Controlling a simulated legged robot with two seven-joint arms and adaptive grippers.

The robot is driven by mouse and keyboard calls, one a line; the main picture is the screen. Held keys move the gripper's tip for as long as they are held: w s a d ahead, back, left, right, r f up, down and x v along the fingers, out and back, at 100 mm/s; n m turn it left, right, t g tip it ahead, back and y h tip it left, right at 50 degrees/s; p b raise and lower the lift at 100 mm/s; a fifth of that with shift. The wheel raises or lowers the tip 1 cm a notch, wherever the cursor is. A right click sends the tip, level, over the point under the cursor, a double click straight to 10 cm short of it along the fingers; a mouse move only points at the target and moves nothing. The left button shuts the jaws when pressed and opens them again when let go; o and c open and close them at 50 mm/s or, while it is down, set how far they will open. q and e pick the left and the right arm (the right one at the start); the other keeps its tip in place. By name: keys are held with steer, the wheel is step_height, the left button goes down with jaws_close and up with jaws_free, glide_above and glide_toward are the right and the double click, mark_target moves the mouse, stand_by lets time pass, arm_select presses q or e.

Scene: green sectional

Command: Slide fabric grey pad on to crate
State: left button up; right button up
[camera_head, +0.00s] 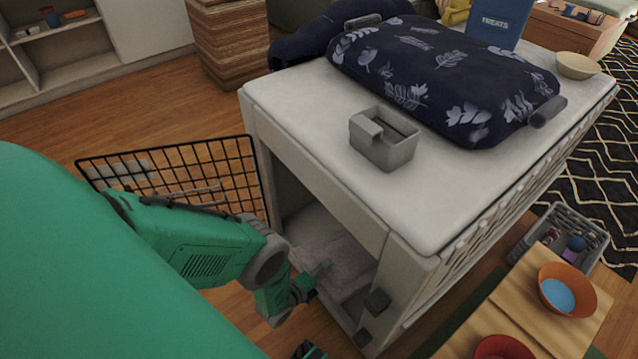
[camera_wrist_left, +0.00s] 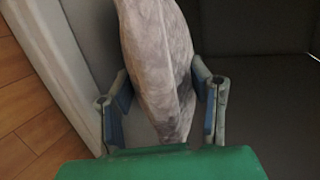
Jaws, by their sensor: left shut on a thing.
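The fabric grey pad (camera_wrist_left: 158,60) is a soft, mottled grey cushion. In the left wrist view it stands on edge between the two fingers of my left gripper (camera_wrist_left: 163,100), which is shut on it. In the head view the pad (camera_head: 332,248) shows pale inside the opening of the crate, with my left gripper (camera_head: 316,274) at its near side. The crate (camera_head: 290,108) is a white box with an open front. Its black wire door (camera_head: 215,165) is swung out to the left. The crate's deep interior is hidden.
On the crate top are a dark leaf-patterned cushion carrier (camera_head: 430,75), a grey box (camera_head: 385,140), a blue treats container (camera_head: 494,22) and a bowl (camera_head: 577,65). A wooden stand with an orange bowl (camera_head: 566,290) and a grey basket (camera_head: 578,228) are at right. Wooden floor lies left.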

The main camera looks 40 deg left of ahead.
arm_select(q)
steer(key=shift+w, duration=0.15)
steer(key=o, duration=0.9)
steer(key=shift+o, duration=0.2)
steer(key=v, duration=1.2)
steer(key=shift+f, duration=0.1)
